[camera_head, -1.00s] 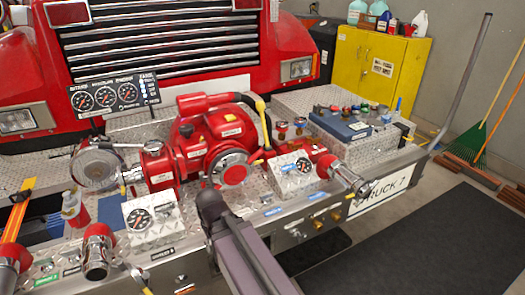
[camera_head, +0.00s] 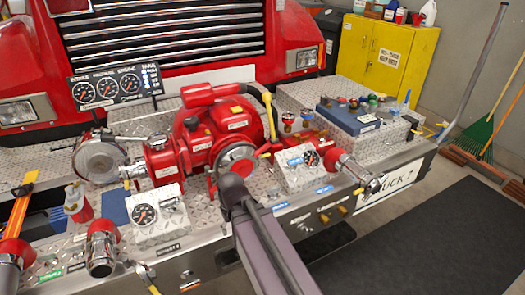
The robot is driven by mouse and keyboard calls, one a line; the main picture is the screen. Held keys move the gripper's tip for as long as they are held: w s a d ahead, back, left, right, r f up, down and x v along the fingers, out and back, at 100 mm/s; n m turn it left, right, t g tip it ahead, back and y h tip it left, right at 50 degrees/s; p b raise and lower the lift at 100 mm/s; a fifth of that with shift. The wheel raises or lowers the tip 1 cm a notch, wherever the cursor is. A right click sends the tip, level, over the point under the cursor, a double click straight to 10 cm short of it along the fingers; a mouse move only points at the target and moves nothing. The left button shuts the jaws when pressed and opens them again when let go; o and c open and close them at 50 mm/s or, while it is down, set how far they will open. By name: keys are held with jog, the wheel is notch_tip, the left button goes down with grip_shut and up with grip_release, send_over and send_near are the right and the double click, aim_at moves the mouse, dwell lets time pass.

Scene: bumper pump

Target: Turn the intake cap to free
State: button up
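The red pump (camera_head: 205,136) sits on the bumper deck. A round cap with a silver rim (camera_head: 237,160) faces forward on it; a larger silver round cap (camera_head: 97,161) stands at its left end. I cannot tell from the markings which is the intake cap. My arm comes up from the bottom, and its dark end (camera_head: 232,191) is just below and in front of the forward-facing cap in the picture. The fingers cannot be made out, and contact with the cap cannot be judged.
Gauge boxes stand left (camera_head: 152,215) and right (camera_head: 300,169) of my arm. A red-banded outlet (camera_head: 352,168) juts out at right, and another (camera_head: 102,248) at front left. A blue case (camera_head: 348,117) lies on the deck. A dark mat (camera_head: 440,238) covers clear floor at right.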

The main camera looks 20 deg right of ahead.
jog(key=w+d+f+y+b, duration=0.2)
jog(key=w+d+y+b, duration=0.25)
jog(key=w, duration=0.35)
jog(key=n+t+y+b, duration=0.2)
jog(key=t+y+b, duration=0.4)
jog(key=t+y, duration=0.4)
send_near(263, 150)
jog(key=w+v, duration=0.1)
jog(key=v, duration=0.3)
jog(key=shift+s+d+f, duration=0.15)
jog(key=shift+f, duration=0.1)
jog(key=x, duration=1.4)
jog(key=shift+d, duration=0.1)
grip_shut()
